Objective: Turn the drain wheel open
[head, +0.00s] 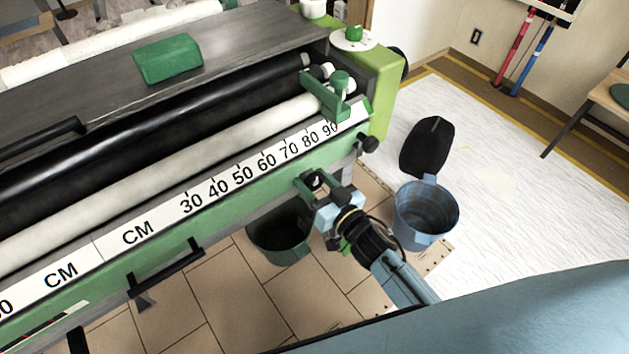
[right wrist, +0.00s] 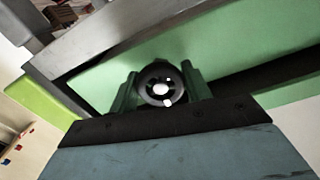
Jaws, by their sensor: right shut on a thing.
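The drain wheel is a small black round knob with a pale centre; it shows in the right wrist view (right wrist: 162,84) between the two green fingers of my right gripper (right wrist: 160,92). In the head view my right gripper (head: 312,186) is at the lower front of the green paster machine (head: 215,215), below the scale's right end. The fingers are shut on the drain wheel, one on each side of it. The wheel is mostly hidden by the gripper in the head view. My left gripper is not in view.
A dark green bucket (head: 280,240) stands on the floor under the machine, just left of my right gripper. A black handle (head: 165,270) sticks out from the machine's front.

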